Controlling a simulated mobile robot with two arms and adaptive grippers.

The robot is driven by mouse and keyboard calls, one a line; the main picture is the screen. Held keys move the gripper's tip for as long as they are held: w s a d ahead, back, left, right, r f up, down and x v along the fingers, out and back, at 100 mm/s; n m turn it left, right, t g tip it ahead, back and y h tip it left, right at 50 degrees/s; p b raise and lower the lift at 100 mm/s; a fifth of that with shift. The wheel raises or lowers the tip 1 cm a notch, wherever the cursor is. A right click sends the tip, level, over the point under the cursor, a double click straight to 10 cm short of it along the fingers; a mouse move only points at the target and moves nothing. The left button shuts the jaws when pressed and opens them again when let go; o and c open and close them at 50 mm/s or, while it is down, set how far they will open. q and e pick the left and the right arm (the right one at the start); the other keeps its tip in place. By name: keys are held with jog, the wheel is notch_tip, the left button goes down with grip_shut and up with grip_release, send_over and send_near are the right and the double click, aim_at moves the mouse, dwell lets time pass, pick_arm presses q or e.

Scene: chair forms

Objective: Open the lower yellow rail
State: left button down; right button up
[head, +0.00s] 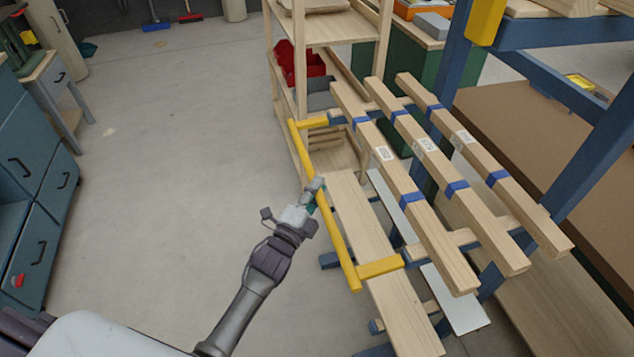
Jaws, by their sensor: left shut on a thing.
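The lower yellow rail (336,230) is a long yellow bar with a short yellow arm at each end. It sits at the left side of a blue rack and stands out from the rack's stacked wooden beams. My left gripper (314,190) is shut on the yellow rail near its middle, coming from the left side. The fingertips are small and partly hidden against the rail. Another yellow piece (486,20) shows higher up on the rack at the top right. My right gripper is not in view.
Wooden beams (430,215) with blue bands lie across the rack right of the rail. A wooden shelf (300,60) with red and grey bins stands behind. Blue drawers (35,160) are at the left. The grey floor (170,150) between is clear.

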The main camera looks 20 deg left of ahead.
pick_arm(q)
jog(key=shift+r+m+p, duration=0.3)
jog(key=shift+r+p, duration=0.05)
jog(key=shift+r, duration=0.1)
jog(key=c, duration=1)
grip_release()
jog(key=v, duration=1.2)
jog(key=shift+a+r, duration=0.1)
jog(key=shift+r, duration=0.05)
jog(key=shift+g, duration=0.3)
